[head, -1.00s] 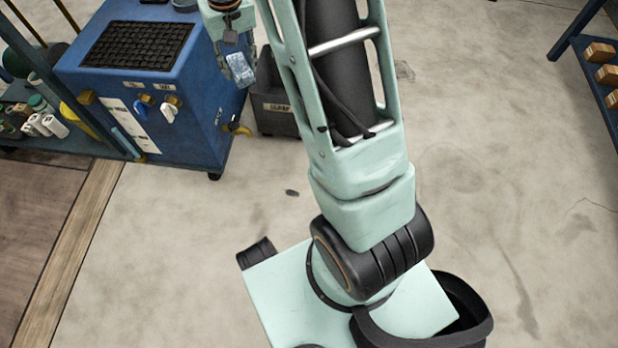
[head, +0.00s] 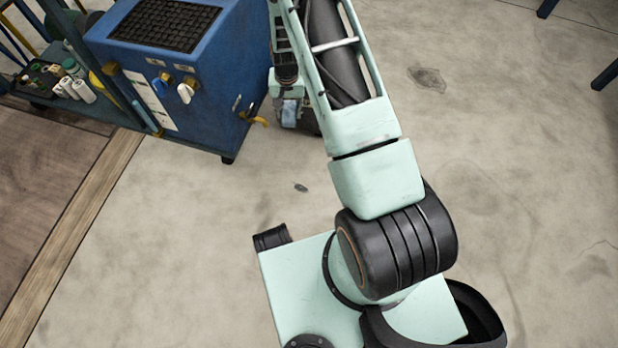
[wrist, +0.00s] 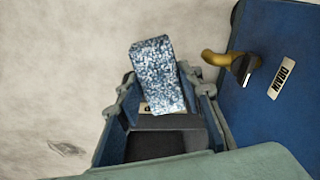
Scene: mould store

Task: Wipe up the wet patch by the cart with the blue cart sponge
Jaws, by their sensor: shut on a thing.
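My gripper (head: 287,92) hangs beside the blue cart (head: 185,75) and is shut on the sponge. The sponge (wrist: 157,72) is a speckled blue and white block, held between the fingers in the wrist view. It shows as a small pale-blue piece in the head view (head: 290,111). No clearly glossy wet patch shows. A darker mark (head: 428,80) lies on the floor right of my arm, and a small dark spot (head: 300,188) lies nearer.
A yellow drain tap (wrist: 214,58) sticks out from the cart's side. A low shelf with bottles (head: 78,88) is at the left, near a wooden floor edge (head: 75,225). Open concrete floor (head: 540,170) lies to the right.

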